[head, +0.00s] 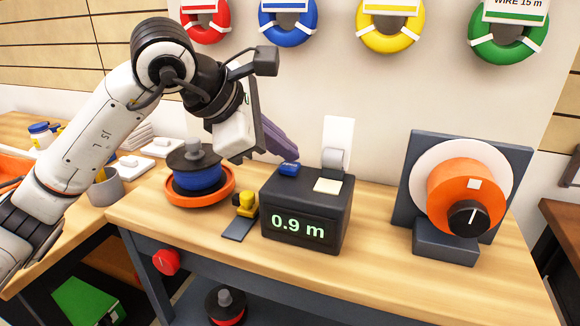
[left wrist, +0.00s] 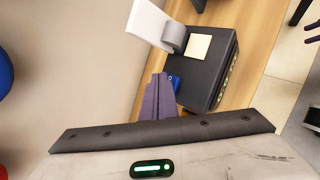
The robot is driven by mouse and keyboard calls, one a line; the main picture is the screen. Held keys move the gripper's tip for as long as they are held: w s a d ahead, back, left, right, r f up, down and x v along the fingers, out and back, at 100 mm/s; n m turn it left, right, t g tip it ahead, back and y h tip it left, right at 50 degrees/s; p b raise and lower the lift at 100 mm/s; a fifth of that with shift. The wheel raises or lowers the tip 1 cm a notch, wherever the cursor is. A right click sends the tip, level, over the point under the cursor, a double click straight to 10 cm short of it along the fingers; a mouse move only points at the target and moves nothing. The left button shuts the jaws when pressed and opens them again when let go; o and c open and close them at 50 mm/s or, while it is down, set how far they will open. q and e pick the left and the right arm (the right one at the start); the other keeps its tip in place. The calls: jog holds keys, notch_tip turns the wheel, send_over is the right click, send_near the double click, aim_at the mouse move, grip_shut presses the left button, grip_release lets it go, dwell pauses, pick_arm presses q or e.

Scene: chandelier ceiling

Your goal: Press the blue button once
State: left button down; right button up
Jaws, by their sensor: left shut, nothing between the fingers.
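The blue button (head: 289,169) sits on the top left of a dark box with a green "0.9 m" display (head: 298,228) on the workbench. My left gripper (head: 292,157) is shut and empty, its purple fingertips right at the blue button from behind and above. In the left wrist view, the purple fingers (left wrist: 158,95) lie beside the blue button (left wrist: 176,83) and partly cover it. Whether they touch it I cannot tell. My right gripper is not in view.
The box also has a grey roll (head: 334,160) and a cream pad (head: 328,185) on top. A blue spool on an orange dish (head: 193,198) stands to its left, with a small yellow device (head: 246,205) between. An orange dial unit (head: 465,195) stands to the right. Bare bench lies between box and dial.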

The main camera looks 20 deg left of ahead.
aim_at(285, 167)
pick_arm(q)
jog(key=shift+f+b, duration=0.5)
jog(key=shift+f, duration=0.05)
dwell(0.6)
jog(key=shift+r, duration=0.1)
jog(key=shift+r+p, duration=0.7)
jog(key=shift+r, duration=0.15)
jog(key=shift+r, duration=0.1)
notch_tip(285, 167, up, 5)
jog(key=p, duration=0.3)
jog(key=shift+p, duration=0.4)
dwell(0.4)
